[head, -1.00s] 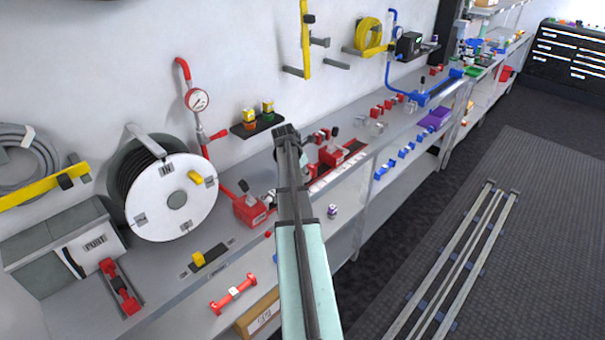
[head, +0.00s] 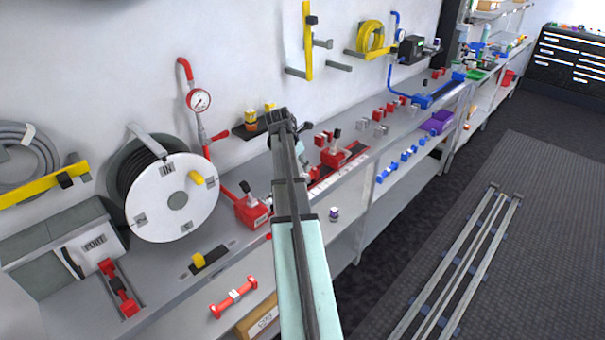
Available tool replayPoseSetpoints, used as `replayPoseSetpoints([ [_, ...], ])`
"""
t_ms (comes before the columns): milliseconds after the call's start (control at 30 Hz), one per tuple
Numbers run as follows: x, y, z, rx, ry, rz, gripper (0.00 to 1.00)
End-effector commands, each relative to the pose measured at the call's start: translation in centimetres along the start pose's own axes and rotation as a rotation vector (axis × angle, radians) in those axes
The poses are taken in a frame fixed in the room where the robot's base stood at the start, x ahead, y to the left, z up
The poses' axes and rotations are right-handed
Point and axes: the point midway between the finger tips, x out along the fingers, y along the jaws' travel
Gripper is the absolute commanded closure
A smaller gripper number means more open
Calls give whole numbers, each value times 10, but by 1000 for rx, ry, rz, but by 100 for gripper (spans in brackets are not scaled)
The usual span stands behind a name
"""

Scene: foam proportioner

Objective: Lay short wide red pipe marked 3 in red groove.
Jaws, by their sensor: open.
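A short red pipe (head: 233,297) with wide ends and a white label lies at the bench's front edge, lower left of centre; its mark is too small to read. Another red piece (head: 120,290) sits in a dark slot near the grey box. I cannot tell for certain which recess is the red groove; a red-edged strip (head: 322,185) lies right of my arm. My gripper (head: 283,122) is at the far end of my arm, over the back of the bench, well away from the labelled pipe. Its fingers are small and mostly hidden; it looks open and empty.
A white hose reel (head: 172,198), a red gauge (head: 198,100) and a red block (head: 250,210) stand left of my arm. A yellow piece (head: 198,260) sits on a dark plate. Several red and blue parts lie farther right.

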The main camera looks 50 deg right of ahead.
Motion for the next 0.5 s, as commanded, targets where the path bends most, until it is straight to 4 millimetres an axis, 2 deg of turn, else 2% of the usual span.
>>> replayPoseSetpoints([
  [100,-20,0,-1,0,-2,2,38],
  [233,-36,1,0,-1,-1,1,38],
  [500,-48,0,0,0,0,0,38],
])
